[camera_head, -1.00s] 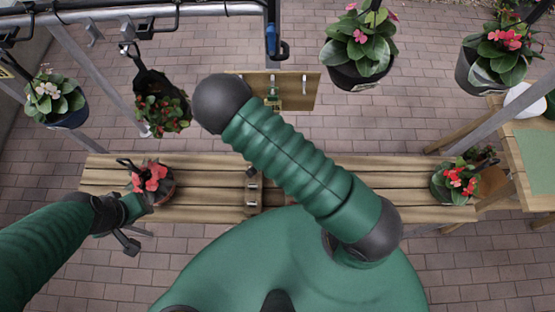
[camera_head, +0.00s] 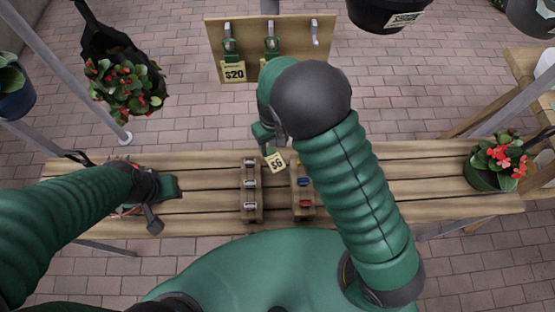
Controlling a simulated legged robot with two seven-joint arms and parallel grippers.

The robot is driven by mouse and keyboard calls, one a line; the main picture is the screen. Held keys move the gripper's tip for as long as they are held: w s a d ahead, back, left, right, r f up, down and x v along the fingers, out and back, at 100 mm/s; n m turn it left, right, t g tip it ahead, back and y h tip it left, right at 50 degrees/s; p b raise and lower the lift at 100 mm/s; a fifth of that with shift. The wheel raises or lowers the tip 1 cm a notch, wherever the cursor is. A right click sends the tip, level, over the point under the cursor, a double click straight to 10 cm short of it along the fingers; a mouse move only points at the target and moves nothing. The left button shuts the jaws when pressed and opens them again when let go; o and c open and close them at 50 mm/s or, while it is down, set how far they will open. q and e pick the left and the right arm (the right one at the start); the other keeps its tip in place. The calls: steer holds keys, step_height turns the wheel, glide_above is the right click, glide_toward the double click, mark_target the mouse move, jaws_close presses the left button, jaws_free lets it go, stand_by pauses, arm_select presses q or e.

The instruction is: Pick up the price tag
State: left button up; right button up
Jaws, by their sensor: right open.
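A small cream price tag (camera_head: 275,162) with dark print shows just below my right gripper (camera_head: 264,139), above the back edge of the slatted bench. My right gripper is open and points down; its fingers are partly hidden behind the arm's dark joint. I cannot tell whether the fingers touch the tag. Another price tag (camera_head: 233,72), reading $20, hangs on the wooden hook board (camera_head: 293,29) behind the bench. My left gripper (camera_head: 158,203) is low over the left part of the bench; its jaw opening is unclear.
Two small wooden racks (camera_head: 251,213) (camera_head: 304,213) with metal and coloured pieces stand mid-bench (camera_head: 400,188). A red-flowered pot (camera_head: 487,179) sits at the bench's right end. A hanging plant (camera_head: 123,88) and a dark pot (camera_head: 384,14) are at the back.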

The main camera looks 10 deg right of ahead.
mark_target(273, 158)
step_height(273, 158, down, 7)
steer(key=shift+a+r+b, duration=0.1)
steer(key=shift+a+b, duration=0.05)
steer(key=shift+b, duration=0.2)
steer(key=shift+c, duration=1.4)
steer(key=c, duration=0.8)
step_height(273, 158, up, 12)
steer(key=p, duration=0.2)
steer(key=shift+c, duration=0.2)
steer(key=s+d+b, duration=0.1)
steer(key=s+d, duration=0.2)
steer(key=d, duration=0.5)
steer(key=s+d+b, duration=0.1)
steer(key=s+d, duration=0.2)
steer(key=d, duration=0.6)
steer(key=shift+s, duration=0.4)
